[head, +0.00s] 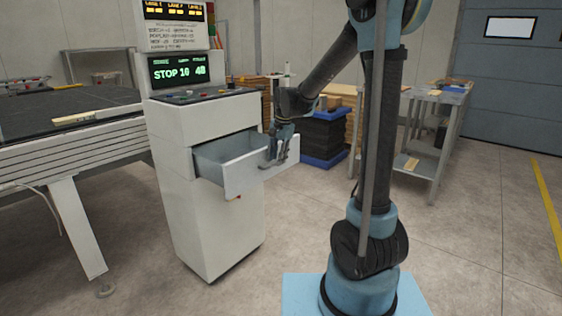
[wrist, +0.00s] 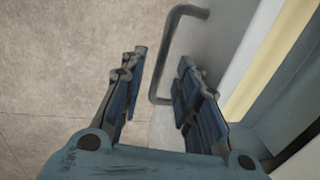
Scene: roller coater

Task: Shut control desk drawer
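The control desk (head: 205,120) is a white cabinet with its drawer (head: 222,160) pulled well out. The drawer front (head: 245,172) faces right, and the grey inside is visible from above. My gripper (head: 277,150) is at the drawer front, pointing down. In the wrist view my gripper (wrist: 161,62) is open. The drawer's grey bar handle (wrist: 157,55) shows between the two fingers, and the right finger appears over the drawer front (wrist: 225,45). Whether the fingers touch the handle or the front cannot be told.
A conveyor table (head: 75,140) stands left of the desk. Dark stacked crates (head: 322,135) and a grey metal workbench (head: 430,110) stand behind on the right. The concrete floor (head: 480,220) is clear in front and to the right.

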